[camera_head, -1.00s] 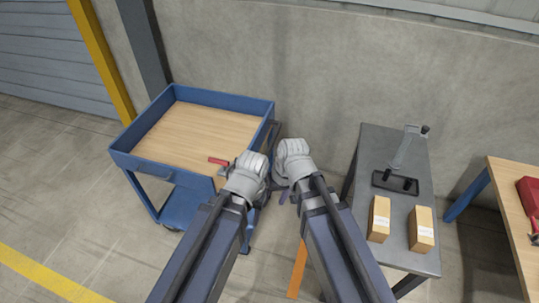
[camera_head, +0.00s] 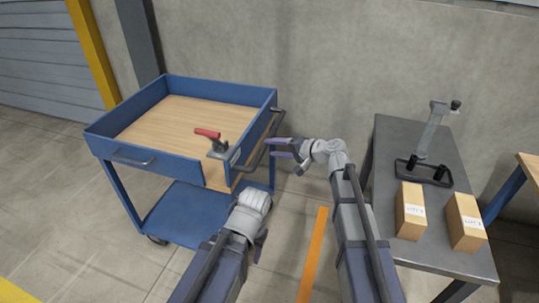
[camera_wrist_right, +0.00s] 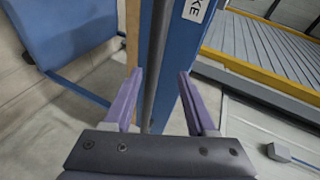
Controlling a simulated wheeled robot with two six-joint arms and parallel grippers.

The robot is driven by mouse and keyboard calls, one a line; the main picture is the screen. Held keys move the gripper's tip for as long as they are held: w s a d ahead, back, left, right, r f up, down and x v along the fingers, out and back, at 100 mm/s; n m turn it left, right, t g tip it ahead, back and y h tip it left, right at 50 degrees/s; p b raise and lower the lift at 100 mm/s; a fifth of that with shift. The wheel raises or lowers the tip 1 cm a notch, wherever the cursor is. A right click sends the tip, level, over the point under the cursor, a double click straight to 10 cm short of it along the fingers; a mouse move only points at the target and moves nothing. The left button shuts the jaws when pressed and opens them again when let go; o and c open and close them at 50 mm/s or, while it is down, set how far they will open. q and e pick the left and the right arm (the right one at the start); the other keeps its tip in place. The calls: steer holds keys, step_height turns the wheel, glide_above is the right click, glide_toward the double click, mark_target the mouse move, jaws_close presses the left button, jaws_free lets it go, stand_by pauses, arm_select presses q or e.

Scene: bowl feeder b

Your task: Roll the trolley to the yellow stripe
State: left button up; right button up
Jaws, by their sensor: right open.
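The blue trolley (camera_head: 150,166) with a wooden top stands left of centre in the head view. A dark handle bar (camera_head: 262,150) sticks out from its right end. A red-handled lever (camera_head: 207,133) sits at its near right corner. My right gripper (camera_head: 280,148) is open, its purple fingers pointing left at the handle. In the right wrist view, the dark bar (camera_wrist_right: 157,60) shows between the two fingers (camera_wrist_right: 160,85); I cannot tell how deep it sits. My left gripper (camera_head: 260,240) is low in front of the trolley, its jaws mostly hidden. A bit of yellow stripe (camera_head: 14,293) shows at bottom left.
A grey metal table (camera_head: 390,150) with a lever tool (camera_head: 430,140) and two cardboard boxes (camera_head: 411,211) (camera_head: 465,222) stands at right. A wooden-topped bench (camera_head: 531,170) is at the far right. An orange floor strip (camera_head: 313,255) lies between trolley and table. A wall is behind.

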mark_target(269, 137)
steer(key=w+d+f+m+t+b, duration=0.2)
steer(key=w+d+m+t+b, duration=0.1)
steer(key=w+d+b, duration=0.15)
steer(key=shift+n+y, duration=0.3)
steer(key=shift+r+x, duration=0.2)
steer(key=shift+x, duration=3.95)
arm_select(q)
step_height(269, 137, down, 7)
steer(key=shift+r, duration=0.2)
arm_select(e)
jaws_close()
steer(key=shift+s, duration=0.1)
